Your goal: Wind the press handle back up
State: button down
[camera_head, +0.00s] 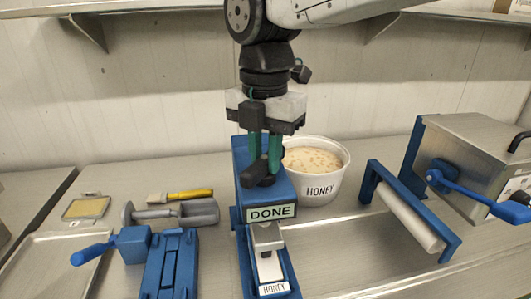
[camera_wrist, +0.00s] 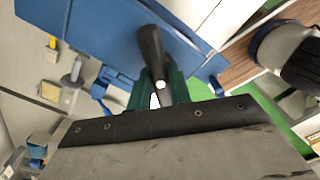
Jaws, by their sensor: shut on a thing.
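The blue press (camera_head: 243,160) stands at the middle of the bench with a "DONE" sign (camera_head: 271,212) on its front. Its black handle (camera_head: 258,174) is on top, and it also shows in the wrist view (camera_wrist: 150,46) over the blue body. My gripper (camera_head: 264,168) comes down from above, with green fingers on either side of the handle; it is shut on the handle. The fingers also show in the wrist view (camera_wrist: 159,88). The fingers and handle partly hide each other. Below the sign is a metal piece (camera_head: 267,238) above a small "HONEY" label (camera_head: 274,288).
A white "HONEY" tub (camera_head: 321,190) stands close at the right. Further right are a roller (camera_head: 410,217) in a blue frame and a steel box (camera_head: 472,165) with a blue crank (camera_head: 470,190). At left lie a yellow-handled brush (camera_head: 188,195), a blue fixture (camera_head: 170,262) and a tray (camera_head: 55,262).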

aim_at(265, 156)
jog(key=shift+n, duration=0.4)
jog(key=shift+r, duration=0.1)
jog(key=c, duration=1.3)
grip_release()
notch_tip(265, 156, up, 8)
jog(key=shift+f, duration=0.15)
jog(key=shift+d, duration=0.1)
